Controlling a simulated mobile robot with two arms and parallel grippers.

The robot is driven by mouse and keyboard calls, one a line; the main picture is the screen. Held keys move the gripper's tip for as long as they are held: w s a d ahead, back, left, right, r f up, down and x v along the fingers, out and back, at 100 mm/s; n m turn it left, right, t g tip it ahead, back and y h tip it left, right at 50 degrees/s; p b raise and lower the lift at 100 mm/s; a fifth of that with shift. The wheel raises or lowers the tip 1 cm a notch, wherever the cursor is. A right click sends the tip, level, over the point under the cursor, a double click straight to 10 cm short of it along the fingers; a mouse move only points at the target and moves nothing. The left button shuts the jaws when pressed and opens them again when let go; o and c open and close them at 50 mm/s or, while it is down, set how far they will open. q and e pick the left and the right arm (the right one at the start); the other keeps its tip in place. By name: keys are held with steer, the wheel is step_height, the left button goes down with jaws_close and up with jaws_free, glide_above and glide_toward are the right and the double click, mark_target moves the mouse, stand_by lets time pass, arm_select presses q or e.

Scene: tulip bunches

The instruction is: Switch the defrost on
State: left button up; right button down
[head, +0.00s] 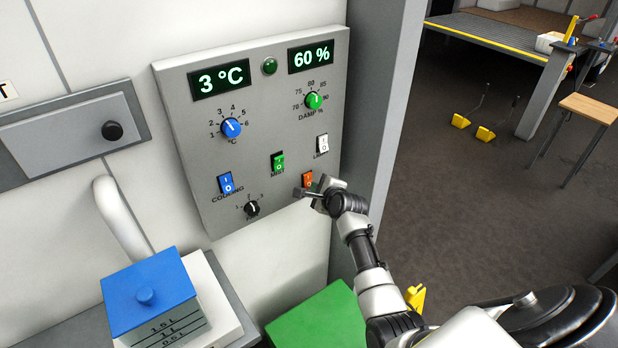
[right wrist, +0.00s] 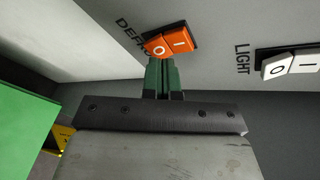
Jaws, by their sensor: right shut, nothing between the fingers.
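The grey control panel (head: 262,140) is on the wall. Its orange defrost rocker switch (head: 308,179) is at the lower right, partly hidden by my right gripper (head: 304,192). In the right wrist view, the orange rocker (right wrist: 168,43) shows an O half and an I half, with part of the word DEFROST beside it. The shut, empty green fingertips (right wrist: 163,62) of my right gripper are right at the rocker; I cannot tell whether they touch it. Which half is pressed in is unclear. My left gripper is not in view.
Near it are the white light switch (head: 322,144), green mist switch (head: 277,163), blue cooling switch (head: 226,183) and a black knob (head: 252,208). A green box (head: 318,322) and a blue-lidded container (head: 150,290) stand below.

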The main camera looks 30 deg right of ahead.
steer(key=shift+s+f, duration=0.1)
steer(key=shift+s, duration=0.25)
steer(key=s, duration=0.1)
steer(key=s+f+p, duration=0.1)
steer(key=s, duration=0.1)
steer(key=s+f, duration=0.1)
steer(key=shift+s+d, duration=0.2)
steer(key=shift+s, duration=0.05)
stand_by(0.5)
steer(key=s+a+f+n+g+b, duration=0.1)
steer(key=s+a+f+n+g, duration=0.15)
steer(key=s+f+n, duration=0.55)
steer(key=s+a+f+n+g+y+b, duration=0.15)
steer(key=s+a+f, duration=0.3)
steer(key=f, duration=0.75)
steer(key=s+a+f+n+g+h, duration=0.1)
steer(key=s+a+f+n+g, duration=0.25)
steer(key=s+f, duration=0.5)
steer(key=s+a+f+n+g, duration=0.1)
steer(key=s+f+n, duration=0.4)
steer(key=s, duration=0.5)
steer(key=s+a+f+n+g+b, duration=0.1)
steer(key=s+f+n, duration=0.4)
steer(key=s, duration=0.5)
steer(key=s+a+f+n+g+b, duration=0.1)
steer(key=s+f+n, duration=0.4)
steer(key=s, duration=0.5)
steer(key=shift+a+g+y, duration=0.35)
steer(key=shift+a+g, duration=0.3)
steer(key=shift+g, duration=0.3)
